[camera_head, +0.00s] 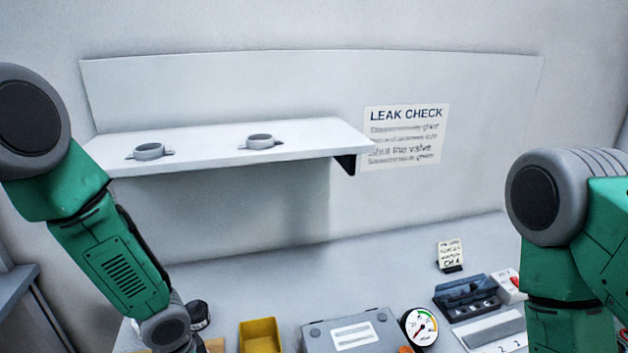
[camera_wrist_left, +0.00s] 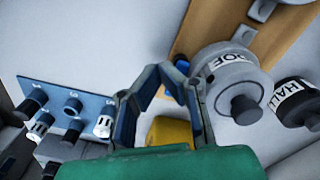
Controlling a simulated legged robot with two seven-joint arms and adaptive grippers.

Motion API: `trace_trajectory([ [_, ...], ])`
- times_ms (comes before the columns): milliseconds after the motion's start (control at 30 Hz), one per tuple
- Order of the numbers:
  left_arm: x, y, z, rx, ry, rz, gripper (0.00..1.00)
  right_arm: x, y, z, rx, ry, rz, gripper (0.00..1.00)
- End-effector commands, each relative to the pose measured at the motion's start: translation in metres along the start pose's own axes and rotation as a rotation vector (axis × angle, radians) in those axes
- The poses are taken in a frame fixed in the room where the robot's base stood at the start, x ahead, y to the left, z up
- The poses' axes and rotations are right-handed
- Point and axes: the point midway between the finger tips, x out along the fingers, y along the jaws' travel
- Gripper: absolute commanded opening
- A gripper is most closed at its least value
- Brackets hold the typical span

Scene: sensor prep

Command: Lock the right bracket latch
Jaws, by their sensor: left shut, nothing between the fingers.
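Two grey ring-shaped brackets sit on the white wall shelf (camera_head: 215,152) in the head view. The right bracket (camera_head: 260,141) stands near the shelf's middle, and the left bracket (camera_head: 149,150) is farther left. Both rings look empty. Their latches are too small to read as locked or unlocked. My left gripper (camera_wrist_left: 165,72) shows in the left wrist view, shut and empty, near a grey round sensor (camera_wrist_left: 232,82) on a wooden board. In the head view my left arm reaches down below the shelf, apart from both brackets. My right gripper is out of view.
A dark labelled cylinder (camera_wrist_left: 296,102) lies beside the grey sensor. A blue connector panel (camera_wrist_left: 70,112) is at left. On the table are a yellow bin (camera_head: 260,335), a grey case (camera_head: 350,331), a gauge (camera_head: 420,327) and a dark tray (camera_head: 467,294). Space above the shelf is clear.

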Motion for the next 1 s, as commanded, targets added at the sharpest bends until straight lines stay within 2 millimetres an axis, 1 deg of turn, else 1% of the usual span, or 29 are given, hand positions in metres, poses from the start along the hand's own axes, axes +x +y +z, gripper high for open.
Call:
trace_trajectory([
  [1000,-0.0002,-0.0037,0.0081,0.000,0.000,0.000,0.00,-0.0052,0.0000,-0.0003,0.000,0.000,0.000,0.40],
])
